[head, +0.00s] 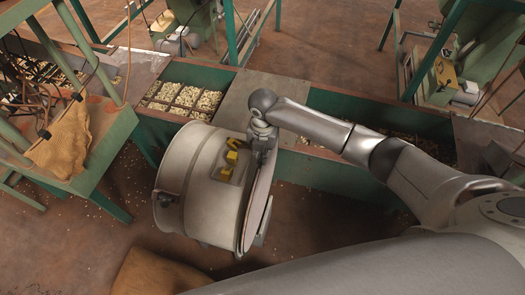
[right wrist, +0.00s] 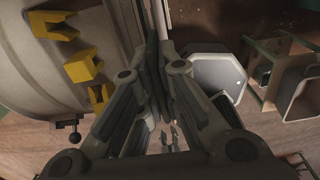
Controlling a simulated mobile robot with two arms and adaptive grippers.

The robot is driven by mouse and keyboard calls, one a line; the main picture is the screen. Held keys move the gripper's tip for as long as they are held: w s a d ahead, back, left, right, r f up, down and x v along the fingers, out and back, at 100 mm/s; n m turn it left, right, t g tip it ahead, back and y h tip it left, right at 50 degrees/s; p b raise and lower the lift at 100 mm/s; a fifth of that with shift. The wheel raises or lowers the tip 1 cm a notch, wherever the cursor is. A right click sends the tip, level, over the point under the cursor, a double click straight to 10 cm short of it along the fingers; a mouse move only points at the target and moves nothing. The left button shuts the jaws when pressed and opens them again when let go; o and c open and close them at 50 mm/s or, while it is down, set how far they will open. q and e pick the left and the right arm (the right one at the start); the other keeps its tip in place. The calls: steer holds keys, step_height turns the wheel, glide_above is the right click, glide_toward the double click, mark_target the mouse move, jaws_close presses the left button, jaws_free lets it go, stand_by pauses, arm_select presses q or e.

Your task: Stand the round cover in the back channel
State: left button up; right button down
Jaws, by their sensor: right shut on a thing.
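The round cover (head: 258,204) is a thin disc seen almost edge-on in the head view, upright and slightly tilted at the right end of a large pale metal drum (head: 195,190). My right gripper (head: 263,138) is at the cover's top edge and shut on it. In the right wrist view the fingers (right wrist: 160,65) close together beside the drum wall (right wrist: 45,80), and the cover is mostly hidden there. A grey bracket (head: 262,232) shows at the cover's lower right edge. I cannot tell which part is the back channel or whether the cover is seated. My left gripper is out of view.
Yellow clips (head: 232,158) stick out from the drum. Behind it runs a green trough with nut compartments (head: 188,97) and a flat lid (head: 262,100). A green-framed bench (head: 100,130) with a sack (head: 62,143) stands left. Brown floor (head: 75,245) is open at front left.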

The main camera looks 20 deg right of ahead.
steer(key=shift+f+b, duration=1.5)
steer(key=shift+f, duration=1.4)
steer(key=shift+w+a+b, duration=0.4)
steer(key=shift+w+a, duration=0.15)
steer(key=shift+a, duration=0.35)
stand_by(0.4)
steer(key=c, duration=1.6)
jaws_free()
steer(key=shift+o, duration=0.2)
steer(key=shift+s+d+f, duration=0.1)
step_height(320, 180, up, 12)
